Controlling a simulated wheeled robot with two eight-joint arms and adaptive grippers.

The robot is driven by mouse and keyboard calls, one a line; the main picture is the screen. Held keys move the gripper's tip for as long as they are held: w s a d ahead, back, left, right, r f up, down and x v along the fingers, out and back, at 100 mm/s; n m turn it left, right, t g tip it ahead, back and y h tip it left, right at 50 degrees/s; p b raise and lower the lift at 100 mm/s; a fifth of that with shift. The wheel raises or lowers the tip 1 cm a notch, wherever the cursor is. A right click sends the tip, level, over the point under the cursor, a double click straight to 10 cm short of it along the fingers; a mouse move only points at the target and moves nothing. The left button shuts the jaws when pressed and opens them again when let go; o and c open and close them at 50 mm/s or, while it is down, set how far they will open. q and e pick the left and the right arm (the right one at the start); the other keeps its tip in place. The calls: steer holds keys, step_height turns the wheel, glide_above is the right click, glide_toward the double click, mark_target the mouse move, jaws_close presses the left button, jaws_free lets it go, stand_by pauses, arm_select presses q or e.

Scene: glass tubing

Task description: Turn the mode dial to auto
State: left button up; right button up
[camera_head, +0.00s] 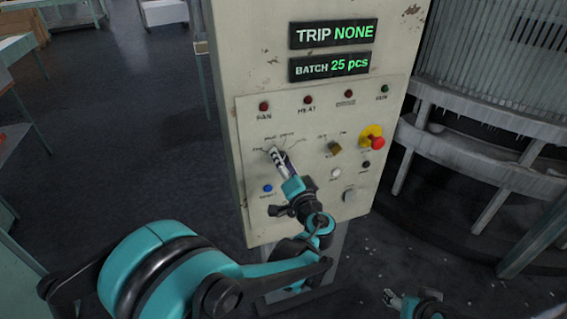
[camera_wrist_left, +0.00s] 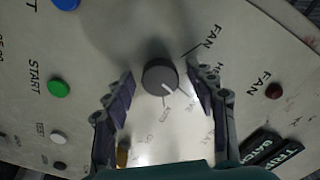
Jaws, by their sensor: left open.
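A round dark grey dial (camera_wrist_left: 160,77) with a white pointer line sits on the panel (camera_head: 257,205). In the left wrist view the line points toward the lower right of the picture. My left gripper (camera_wrist_left: 160,82) is open, with one finger on each side of the dial; contact is not clear. In the head view my left gripper (camera_head: 277,155) is at the panel's left labelled scale and largely hides the dial. Part of my right gripper (camera_head: 391,298) shows low in the head view; its jaw state is unclear.
A brown knob (camera_head: 335,148) and a red emergency button (camera_head: 376,142) on yellow are to the right. A green START button (camera_wrist_left: 58,89) and a blue button (camera_head: 268,188) are nearby. Displays read TRIP NONE (camera_head: 333,34) and BATCH 25 pcs (camera_head: 330,68).

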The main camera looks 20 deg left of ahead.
arm_select(q)
steer(key=c, duration=1.2)
steer(key=shift+o, duration=0.2)
steer(key=shift+m, duration=0.3)
steer(key=shift+m+b, duration=0.6)
steer(key=shift+m, duration=3)
